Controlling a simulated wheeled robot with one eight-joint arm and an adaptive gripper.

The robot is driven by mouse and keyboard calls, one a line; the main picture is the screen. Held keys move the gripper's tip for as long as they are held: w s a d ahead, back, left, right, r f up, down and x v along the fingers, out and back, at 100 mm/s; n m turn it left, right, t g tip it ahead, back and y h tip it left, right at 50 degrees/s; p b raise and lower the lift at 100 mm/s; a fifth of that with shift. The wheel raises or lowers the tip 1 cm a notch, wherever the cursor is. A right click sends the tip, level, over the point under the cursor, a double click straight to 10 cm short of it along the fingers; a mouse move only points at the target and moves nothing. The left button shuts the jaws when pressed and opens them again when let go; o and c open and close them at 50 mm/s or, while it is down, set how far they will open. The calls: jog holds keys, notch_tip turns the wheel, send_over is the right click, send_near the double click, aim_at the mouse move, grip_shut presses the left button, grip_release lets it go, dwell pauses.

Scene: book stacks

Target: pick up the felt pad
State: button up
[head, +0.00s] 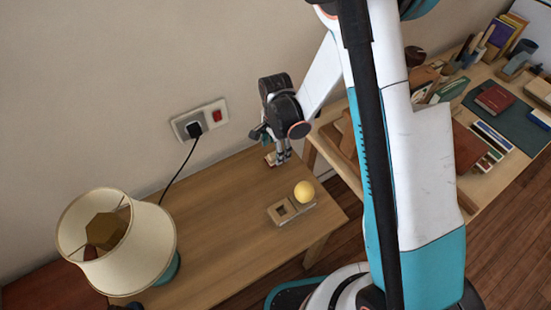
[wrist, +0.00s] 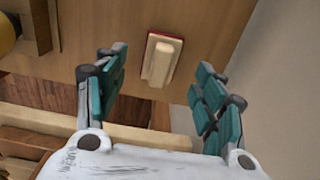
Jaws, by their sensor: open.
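The felt pad (wrist: 161,60) looks like a pale cream block with a thin red layer at its base. It lies on the wooden table near its edge in the wrist view. In the head view it is mostly hidden by my gripper, with a small pale and reddish part (head: 270,160) showing. My gripper (head: 283,155) points down over the table's far end. In the wrist view my gripper (wrist: 162,65) is open, its teal fingers on either side of the pad and apart from it. Nothing is between the fingers' pads in their grip.
The wooden table (head: 225,225) has a yellow ball (head: 304,192) on a wooden holder (head: 282,212) and a lamp (head: 118,240). A plugged cord (head: 180,165) runs down the wall behind. A cluttered desk (head: 485,195) stands at right. The table's middle is clear.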

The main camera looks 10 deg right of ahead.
notch_tip(320, 180, down, 4)
jog(key=shift+f+b, duration=0.2)
jog(key=shift+b, duration=0.65)
jog(key=shift+r, duration=0.1)
jog(key=c, duration=1.1)
jog(key=shift+c, duration=0.2)
notch_tip(320, 180, up, 20)
jog(key=p, duration=0.6)
jog(key=shift+p, duration=0.35)
jog(key=o, duration=0.5)
jog(key=c, duration=0.4)
